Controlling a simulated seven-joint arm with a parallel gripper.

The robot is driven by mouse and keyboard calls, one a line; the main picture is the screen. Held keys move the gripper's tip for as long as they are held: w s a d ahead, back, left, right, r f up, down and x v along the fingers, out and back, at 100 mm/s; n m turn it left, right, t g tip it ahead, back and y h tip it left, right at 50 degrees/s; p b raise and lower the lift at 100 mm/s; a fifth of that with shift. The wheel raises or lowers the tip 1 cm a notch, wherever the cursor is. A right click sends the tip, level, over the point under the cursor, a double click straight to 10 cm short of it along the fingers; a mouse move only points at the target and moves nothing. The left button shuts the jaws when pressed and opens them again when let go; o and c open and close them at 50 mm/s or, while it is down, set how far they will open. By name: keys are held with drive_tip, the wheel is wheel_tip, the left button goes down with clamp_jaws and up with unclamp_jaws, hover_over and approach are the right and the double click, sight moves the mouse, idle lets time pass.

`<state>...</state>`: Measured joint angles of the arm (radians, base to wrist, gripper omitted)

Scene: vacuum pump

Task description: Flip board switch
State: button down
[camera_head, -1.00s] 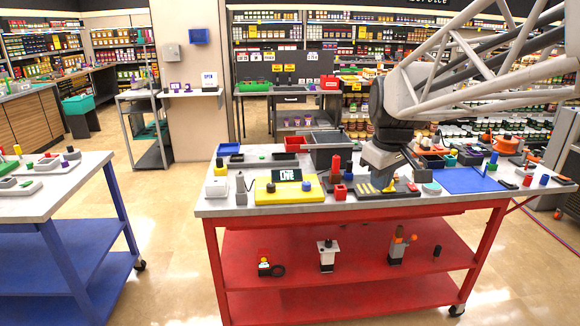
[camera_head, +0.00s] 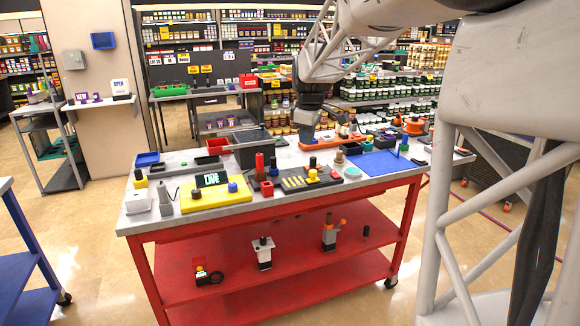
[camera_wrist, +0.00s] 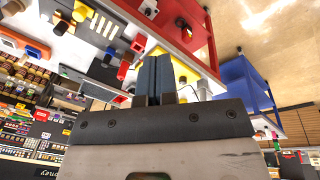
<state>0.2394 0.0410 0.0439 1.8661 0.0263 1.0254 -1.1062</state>
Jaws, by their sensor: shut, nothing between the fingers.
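A yellow board (camera_head: 214,198) lies on the table's left half. I cannot tell which of these carries the board switch. My gripper (camera_wrist: 156,62) is shut and empty, its two dark fingers together in the wrist view. The yellow board (camera_wrist: 190,68) and the black board (camera_wrist: 101,24) show beyond it, upside down.
A red cylinder (camera_head: 260,163) and a red box (camera_head: 267,188) stand between the boards. A grey bin (camera_head: 251,150) is behind them. A blue mat (camera_head: 385,163) lies to the right. An orange-red tray (camera_head: 322,147) is by my wrist. The lower red shelf (camera_head: 215,288) holds several small models.

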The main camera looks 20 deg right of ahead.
drive_tip(key=w+d+f+n, duration=0.2)
drive_tip(key=w+d, duration=0.4)
drive_tip(key=w, duration=0.1)
drive_tip(key=w+d+f+n, duration=0.2)
drive_tip(key=w+d+f, duration=0.1)
drive_tip(key=w+d, duration=0.4)
drive_tip(key=n, duration=0.4)
hover_over(335, 174)
wheel_tip(335, 174, down, 8)
drive_tip(key=shift+s+f+g, duration=0.15)
drive_tip(key=shift+f+g, duration=0.1)
drive_tip(key=shift+g, duration=0.05)
drive_tip(key=shift+d, duration=0.1)
drive_tip(key=shift+f, duration=0.15)
drive_tip(key=f, duration=0.4)
drive_tip(key=w+f, duration=0.1)
drive_tip(key=f, duration=0.8)
drive_tip(key=shift+w+f, duration=0.3)
drive_tip(key=shift+f, duration=0.2)
drive_tip(key=shift+s, duration=0.1)
drive_tip(key=shift+s+r, duration=0.3)
drive_tip(key=shift+s, duration=0.25)
